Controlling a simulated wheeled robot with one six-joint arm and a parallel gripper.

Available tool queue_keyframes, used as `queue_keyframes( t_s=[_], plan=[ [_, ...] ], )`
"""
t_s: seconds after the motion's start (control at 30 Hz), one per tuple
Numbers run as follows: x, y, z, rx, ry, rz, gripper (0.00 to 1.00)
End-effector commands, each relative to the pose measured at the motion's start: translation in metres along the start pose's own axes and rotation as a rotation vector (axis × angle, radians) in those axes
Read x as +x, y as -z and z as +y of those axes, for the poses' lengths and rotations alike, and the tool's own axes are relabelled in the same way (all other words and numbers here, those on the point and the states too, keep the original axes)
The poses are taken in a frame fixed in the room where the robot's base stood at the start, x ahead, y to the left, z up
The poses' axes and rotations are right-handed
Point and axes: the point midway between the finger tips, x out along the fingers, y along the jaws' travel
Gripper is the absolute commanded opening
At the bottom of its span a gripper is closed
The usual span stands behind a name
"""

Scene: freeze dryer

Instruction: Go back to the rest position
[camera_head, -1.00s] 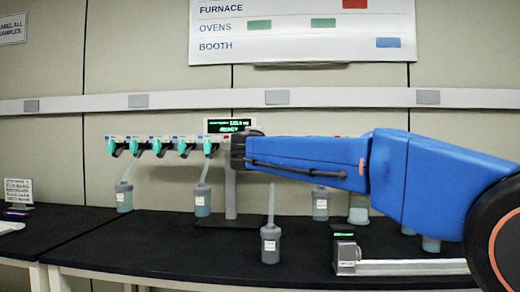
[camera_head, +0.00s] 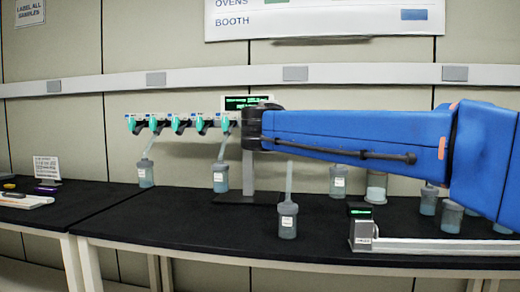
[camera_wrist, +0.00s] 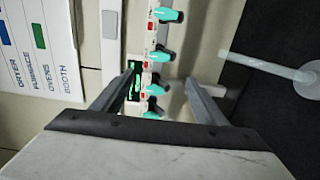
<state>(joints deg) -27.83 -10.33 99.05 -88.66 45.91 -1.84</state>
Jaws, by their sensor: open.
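My gripper shows in the wrist view (camera_wrist: 160,92), its two fingers spread apart with nothing between them. Beyond the fingers is the freeze dryer manifold (camera_wrist: 150,60), a row of several teal valves; it also shows in the head view (camera_head: 180,120). In the head view my blue arm reaches in from the right, and its dark end lies in front of the manifold's right end and stand. The gripper's fingers cannot be made out there. A green-lit display (camera_head: 246,102) shows just above the arm's end.
Another tubed flask (camera_head: 288,220) stands at the front of the black bench (camera_head: 180,235). A small device with a green display (camera_head: 361,228) and several jars stand right.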

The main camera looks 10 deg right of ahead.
Motion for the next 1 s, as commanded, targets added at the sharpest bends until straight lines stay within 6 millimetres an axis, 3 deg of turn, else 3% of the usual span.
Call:
queue_keyframes(
  t_s=[0.13,0.2,0.27,0.47,0.7,0.8,1.0],
  plan=[
    [-0.002,-0.013,-0.01,0.021,0.028,-0.015,0.66],
    [-0.006,-0.032,-0.025,0.054,0.067,-0.037,0.66],
    [-0.012,-0.053,-0.044,0.094,0.118,-0.063,0.66],
    [-0.05,-0.132,-0.131,0.274,0.327,-0.18,0.66],
    [-0.122,-0.203,-0.239,0.515,0.57,-0.328,0.66],
    [-0.159,-0.224,-0.284,0.625,0.669,-0.393,0.66],
    [-0.241,-0.247,-0.373,0.867,0.862,-0.52,0.66]
  ],
)
